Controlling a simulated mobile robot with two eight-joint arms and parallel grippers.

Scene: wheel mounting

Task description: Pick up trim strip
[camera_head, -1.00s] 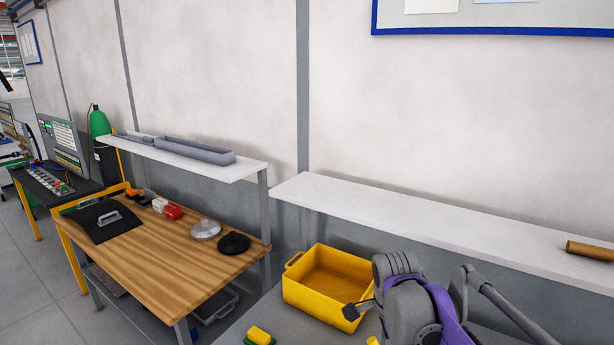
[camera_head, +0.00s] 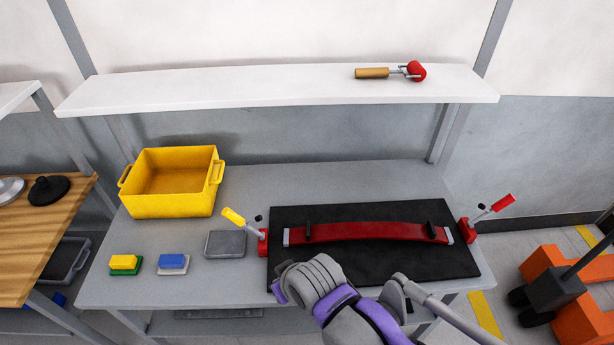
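A long, slightly curved red strip, which looks like the trim strip (camera_head: 370,231), lies across a black mat (camera_head: 440,268) on the grey workbench. It has light end pieces and two dark upright pieces on it, one near each end. A clamp with a yellow handle (camera_head: 233,216) stands at its left end, and a clamp with a red handle (camera_head: 490,208) stands at the mat's right edge. A grey and purple arm of mine is in front of the mat, below the strip and apart from it in the picture. No gripper fingers show.
A yellow bin (camera_head: 172,197) stands at the bench's back left. A roller (camera_head: 390,72) lies on the white shelf (camera_head: 250,88) above. Orange equipment (camera_head: 570,290) stands right.

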